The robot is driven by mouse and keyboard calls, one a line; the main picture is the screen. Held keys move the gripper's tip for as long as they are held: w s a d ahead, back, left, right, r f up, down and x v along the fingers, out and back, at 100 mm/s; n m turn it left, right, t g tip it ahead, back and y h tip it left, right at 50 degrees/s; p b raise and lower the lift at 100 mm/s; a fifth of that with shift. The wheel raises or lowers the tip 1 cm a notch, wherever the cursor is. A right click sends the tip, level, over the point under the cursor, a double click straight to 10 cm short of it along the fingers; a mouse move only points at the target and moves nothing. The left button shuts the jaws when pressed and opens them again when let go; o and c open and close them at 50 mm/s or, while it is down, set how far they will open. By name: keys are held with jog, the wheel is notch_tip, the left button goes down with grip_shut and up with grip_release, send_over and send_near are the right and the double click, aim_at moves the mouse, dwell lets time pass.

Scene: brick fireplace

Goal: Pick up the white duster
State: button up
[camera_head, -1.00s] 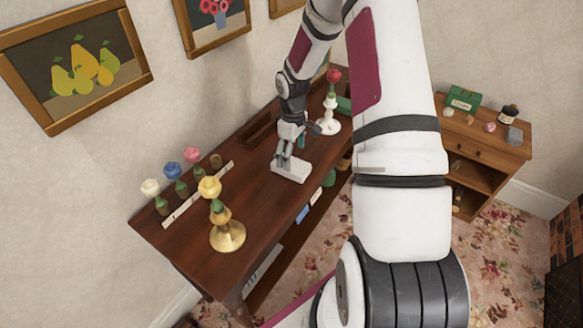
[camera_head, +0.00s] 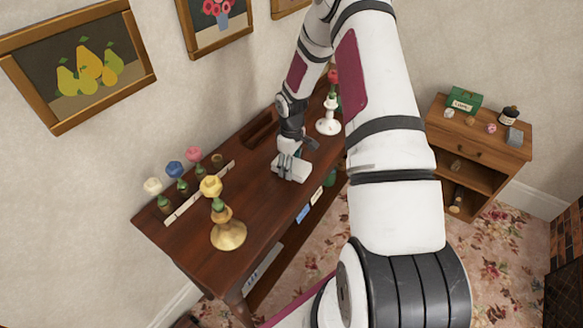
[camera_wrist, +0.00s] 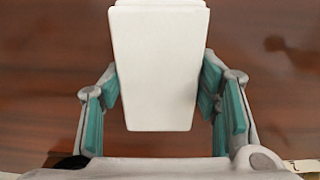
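The white duster (camera_head: 298,172) lies on the dark wooden table (camera_head: 262,205), near the table's front edge. In the wrist view the duster (camera_wrist: 158,65) is a pale tapered block in the middle of the picture. My gripper (camera_head: 288,164) is low over it, pointing down. In the wrist view my gripper (camera_wrist: 160,82) has its teal-padded fingers on the left and right sides of the duster, very close to it. The fingers look spread with the duster between them; firm contact does not show.
A brass candlestick (camera_head: 228,235) with a yellow flower stands nearer on the table, and a white candlestick (camera_head: 328,126) stands behind my gripper. A row of small flowers (camera_head: 183,184) stands along the wall side. A small cabinet (camera_head: 470,148) is at right.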

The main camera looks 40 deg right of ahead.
jog(key=shift+r, duration=0.1)
dwell(0.3)
jog(key=shift+r, duration=0.65)
notch_tip(320, 180, up, 2)
jog(key=shift+d+r+b, duration=0.1)
jog(key=shift+r+b, duration=0.05)
jog(key=shift+b, duration=0.2)
jog(key=s+r, duration=0.1)
jog(key=s, duration=1.5)
jog(key=shift+r, duration=0.1)
